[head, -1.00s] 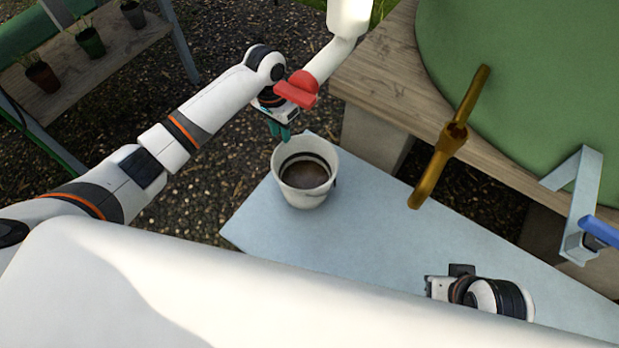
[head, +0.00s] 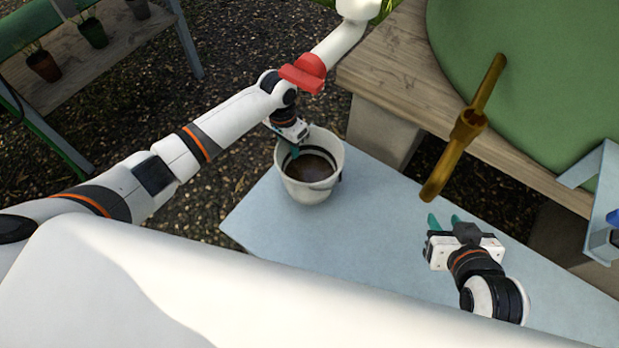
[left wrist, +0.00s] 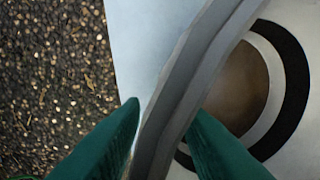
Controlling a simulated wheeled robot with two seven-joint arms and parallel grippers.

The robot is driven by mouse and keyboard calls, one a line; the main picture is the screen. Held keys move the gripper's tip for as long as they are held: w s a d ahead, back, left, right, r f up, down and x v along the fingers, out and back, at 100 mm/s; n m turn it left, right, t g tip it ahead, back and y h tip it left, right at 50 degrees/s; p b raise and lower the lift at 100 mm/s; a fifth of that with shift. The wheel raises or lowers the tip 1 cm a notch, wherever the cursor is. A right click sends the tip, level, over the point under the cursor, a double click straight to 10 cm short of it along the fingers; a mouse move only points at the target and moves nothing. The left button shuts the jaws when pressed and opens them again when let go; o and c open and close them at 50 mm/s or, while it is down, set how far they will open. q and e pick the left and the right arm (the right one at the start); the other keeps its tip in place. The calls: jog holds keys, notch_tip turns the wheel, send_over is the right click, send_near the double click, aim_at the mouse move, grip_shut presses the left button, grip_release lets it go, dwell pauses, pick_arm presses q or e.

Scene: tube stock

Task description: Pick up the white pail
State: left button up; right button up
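The white pail (head: 308,194) stands upright on the pale blue-grey table, with a dark band and a brown bottom inside. My left gripper (head: 294,150) is at the pail's back left rim. In the left wrist view, the pail's rim (left wrist: 181,85) runs between the green fingers of this gripper (left wrist: 165,120), one outside the pail and one inside. The fingers are apart, and I see a gap between the outer finger and the wall. My right gripper (head: 443,220) is open and empty over the table, to the right of the pail.
A brass tap (head: 467,125) juts from a green barrel (head: 540,70) on a wooden stand (head: 400,65) behind the table (head: 375,235). A potting bench with small pots (head: 43,66) stands at the back left. The table between pail and right gripper is clear.

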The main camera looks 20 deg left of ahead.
pick_arm(q)
jog(key=shift+f, duration=0.2)
grip_shut()
jog(key=shift+r, duration=0.15)
dwell(1.2)
